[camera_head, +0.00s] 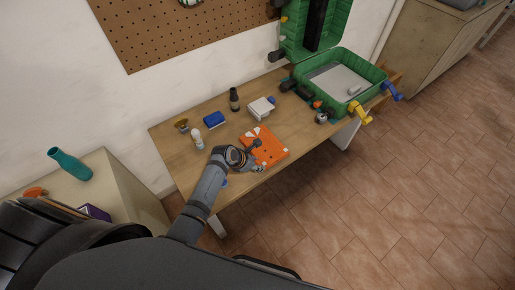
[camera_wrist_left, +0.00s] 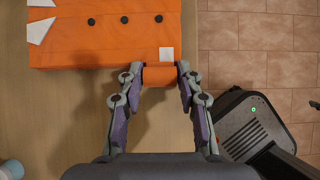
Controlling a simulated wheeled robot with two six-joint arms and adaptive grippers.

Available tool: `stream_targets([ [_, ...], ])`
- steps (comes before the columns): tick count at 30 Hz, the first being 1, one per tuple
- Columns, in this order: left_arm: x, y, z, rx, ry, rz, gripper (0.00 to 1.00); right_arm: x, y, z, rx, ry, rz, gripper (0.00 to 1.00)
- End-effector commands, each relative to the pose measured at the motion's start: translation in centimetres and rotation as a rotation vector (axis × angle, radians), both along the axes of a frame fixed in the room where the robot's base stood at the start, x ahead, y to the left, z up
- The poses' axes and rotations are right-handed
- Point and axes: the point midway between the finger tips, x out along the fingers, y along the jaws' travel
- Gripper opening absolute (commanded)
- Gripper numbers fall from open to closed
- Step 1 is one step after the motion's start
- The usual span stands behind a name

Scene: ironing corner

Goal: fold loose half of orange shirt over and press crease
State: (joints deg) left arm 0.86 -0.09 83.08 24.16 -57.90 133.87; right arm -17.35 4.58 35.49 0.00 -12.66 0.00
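The orange shirt (camera_head: 272,138) lies flat on the wooden table near its front edge. In the left wrist view the shirt (camera_wrist_left: 95,45) shows a row of dark dots, white pointed patches at left and a white square near its front edge. My left gripper (camera_head: 262,156) is low at the shirt's near side. In the left wrist view its fingertips (camera_wrist_left: 160,76) sit on either side of an orange roll-like piece (camera_wrist_left: 161,75) at the shirt's front edge and appear to touch both its ends. Whether this piece is part of the shirt is unclear. My right gripper is not visible.
On the table (camera_head: 170,150) stand a white bottle (camera_head: 197,140), a blue box (camera_head: 214,119), a dark bottle (camera_head: 234,99) and a white box (camera_head: 260,108). An open green case (camera_head: 335,105) fills the right end. Tiled floor lies beyond the front edge.

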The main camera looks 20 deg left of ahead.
Motion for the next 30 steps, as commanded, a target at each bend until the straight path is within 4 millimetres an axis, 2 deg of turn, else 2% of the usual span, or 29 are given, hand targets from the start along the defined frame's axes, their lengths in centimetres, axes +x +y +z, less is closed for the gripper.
stream_targets([
  [7,0.0,0.0,0.2,0.002,0.003,0.000,0.22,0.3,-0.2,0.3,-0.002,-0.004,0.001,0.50],
  [22,0.7,-0.5,2.5,0.126,0.161,-0.001,0.22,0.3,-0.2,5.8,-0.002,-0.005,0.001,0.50],
  [30,0.9,-0.6,2.6,0.186,0.238,0.000,0.22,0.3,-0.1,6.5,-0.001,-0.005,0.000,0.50],
])
